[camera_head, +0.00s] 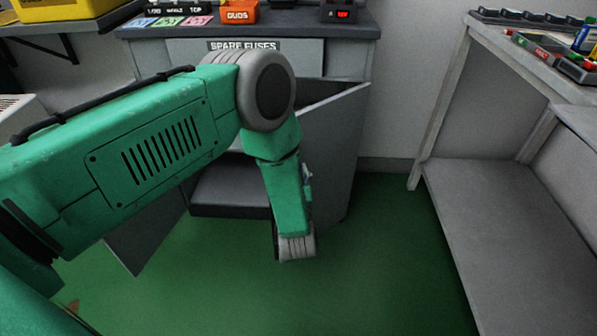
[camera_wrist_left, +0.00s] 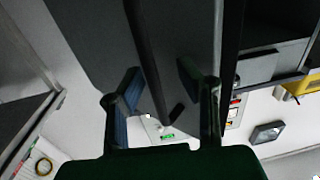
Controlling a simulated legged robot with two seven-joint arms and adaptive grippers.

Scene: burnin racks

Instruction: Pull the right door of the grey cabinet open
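The grey cabinet (camera_head: 340,50) stands ahead under a dark worktop. Its right door (camera_head: 335,135) stands partly open, angled out from the cabinet. Its left door (camera_head: 145,235) is also open, swung out at lower left. My left arm crosses in front, and its wrist hangs before the right door; the fingers are hidden there. In the left wrist view my left gripper (camera_wrist_left: 163,95) is open, its two fingers apart. A dark bar (camera_wrist_left: 148,60), which looks like a door handle, runs between them against a grey panel (camera_wrist_left: 185,35). I cannot tell whether they touch it. My right gripper is not in view.
A drawer labelled SPARE FUSES (camera_head: 310,55) is above the doors. An orange bin (camera_head: 238,12) and a red-display device (camera_head: 342,12) sit on the worktop. A grey bench (camera_head: 510,215) with a lower shelf stands right. Green floor (camera_head: 380,260) is clear between.

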